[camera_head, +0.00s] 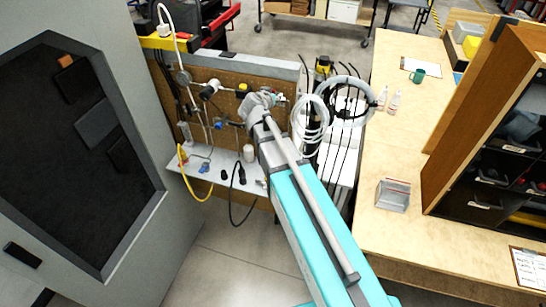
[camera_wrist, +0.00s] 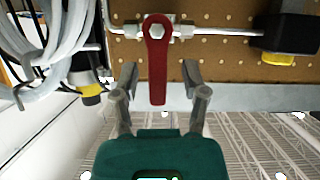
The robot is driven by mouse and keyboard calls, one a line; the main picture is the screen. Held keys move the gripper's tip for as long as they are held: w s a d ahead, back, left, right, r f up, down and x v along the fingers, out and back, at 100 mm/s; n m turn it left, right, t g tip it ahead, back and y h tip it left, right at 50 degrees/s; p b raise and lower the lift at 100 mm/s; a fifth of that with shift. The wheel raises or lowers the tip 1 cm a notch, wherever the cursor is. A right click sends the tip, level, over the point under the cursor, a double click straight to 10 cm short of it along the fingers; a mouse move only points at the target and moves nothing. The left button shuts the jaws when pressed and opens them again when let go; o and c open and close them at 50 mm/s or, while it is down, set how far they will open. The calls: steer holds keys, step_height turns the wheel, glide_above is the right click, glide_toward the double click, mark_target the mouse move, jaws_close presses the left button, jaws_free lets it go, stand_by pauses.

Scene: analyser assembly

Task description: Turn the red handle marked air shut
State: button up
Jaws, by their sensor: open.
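A red lever handle (camera_wrist: 157,62) is fixed by a nut to a metal valve on a pegboard. In the wrist view it points down the picture, crosswise to the metal pipe (camera_wrist: 225,31). My gripper (camera_wrist: 160,72) is open, with one finger on each side of the handle and a visible gap on both sides. The handle's free end lies between the fingers, toward the palm. I can read no air marking. In the head view my gripper (camera_head: 258,104) is at the pegboard (camera_head: 228,78), and my arm and gripper hide most of the valve.
White coiled hoses (camera_wrist: 62,40) and a black and yellow fitting (camera_wrist: 90,92) hang left in the wrist view. A black box (camera_wrist: 291,28) sits right on the pipe. A white shelf (camera_head: 215,168) with small parts lies below the pegboard. A wooden bench (camera_head: 420,225) stands right.

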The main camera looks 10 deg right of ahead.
steer(key=w+a+f+n+h+b, duration=0.2)
steer(key=a+f+n+h+b, duration=0.15)
steer(key=n+h+b, duration=0.6)
steer(key=s+a+n+y+b, duration=0.2)
steer(key=s+a+n, duration=0.2)
steer(key=s+a, duration=0.55)
steer(key=s+d+f+m+g+y+b, duration=0.1)
steer(key=s+d+f+g+b, duration=0.1)
steer(key=f, duration=0.6)
steer(key=s+d+f+m+g+y+b, duration=0.1)
steer(key=d+f+g+y+b, duration=0.1)
steer(key=d+f+b, duration=0.3)
steer(key=s+d+f+m+g+y+b, duration=0.1)
steer(key=f+b, duration=0.5)
steer(key=f, duration=0.6)
steer(key=shift+s+d+f+m+g+y, duration=0.2)
steer(key=shift+s+d+m+g+y, duration=0.25)
steer(key=shift+s+d+g, duration=0.55)
steer(key=shift+w+d+r, duration=0.1)
steer(key=shift+w, duration=0.1)
